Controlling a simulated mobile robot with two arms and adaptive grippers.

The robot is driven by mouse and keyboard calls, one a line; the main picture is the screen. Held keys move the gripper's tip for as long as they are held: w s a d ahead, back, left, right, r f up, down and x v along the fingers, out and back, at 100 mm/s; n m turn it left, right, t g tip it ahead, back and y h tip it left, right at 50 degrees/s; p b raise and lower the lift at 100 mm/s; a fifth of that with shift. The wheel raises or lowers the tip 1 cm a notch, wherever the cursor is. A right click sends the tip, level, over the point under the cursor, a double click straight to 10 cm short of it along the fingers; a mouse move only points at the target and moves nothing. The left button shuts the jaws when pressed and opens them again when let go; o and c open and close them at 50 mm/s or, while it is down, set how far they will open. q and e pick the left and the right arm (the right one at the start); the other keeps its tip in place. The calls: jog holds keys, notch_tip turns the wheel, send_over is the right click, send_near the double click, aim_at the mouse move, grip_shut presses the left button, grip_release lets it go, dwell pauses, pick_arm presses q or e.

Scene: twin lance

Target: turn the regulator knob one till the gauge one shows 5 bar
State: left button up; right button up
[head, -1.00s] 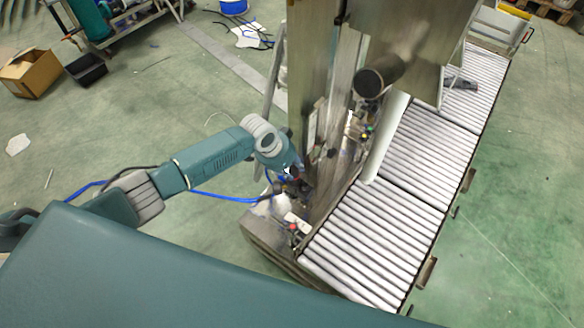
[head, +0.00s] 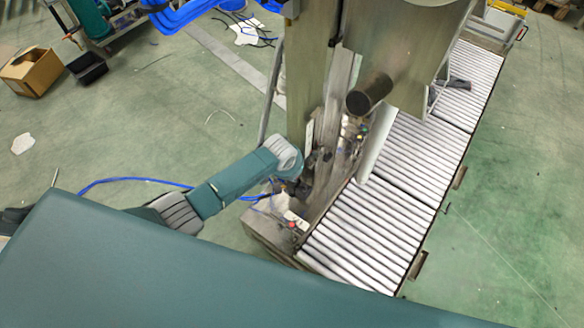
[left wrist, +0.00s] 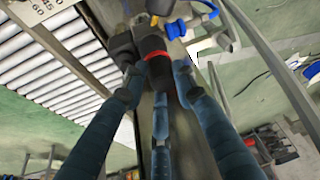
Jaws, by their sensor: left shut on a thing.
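My left gripper (left wrist: 157,80) has its fingers closed around a black regulator knob with a red ring (left wrist: 153,46) in the left wrist view. The fingertips hide part of the knob's sides. In the head view the left gripper (head: 292,187) is at the lower part of the steel machine column, small and dark, and the knob cannot be told apart there. My right gripper is not in view.
A roller conveyor (head: 365,235) runs along the column's right side. A red button (head: 292,225) sits near the column's foot. A blue fitting (left wrist: 176,29) is beside the knob. A cardboard box (head: 32,70) and black crate (head: 86,68) lie far left on open floor.

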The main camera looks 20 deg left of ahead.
pick_arm(q)
jog(key=shift+w+a+r+n, duration=0.1)
jog(key=shift+w+r+n, duration=0.3)
jog(key=shift+w, duration=0.1)
jog(key=o, duration=1.1)
jog(key=shift+f, duration=0.1)
jog(key=shift+c, duration=0.2)
jog(key=shift+s+f, duration=0.2)
jog(key=shift+s, duration=0.05)
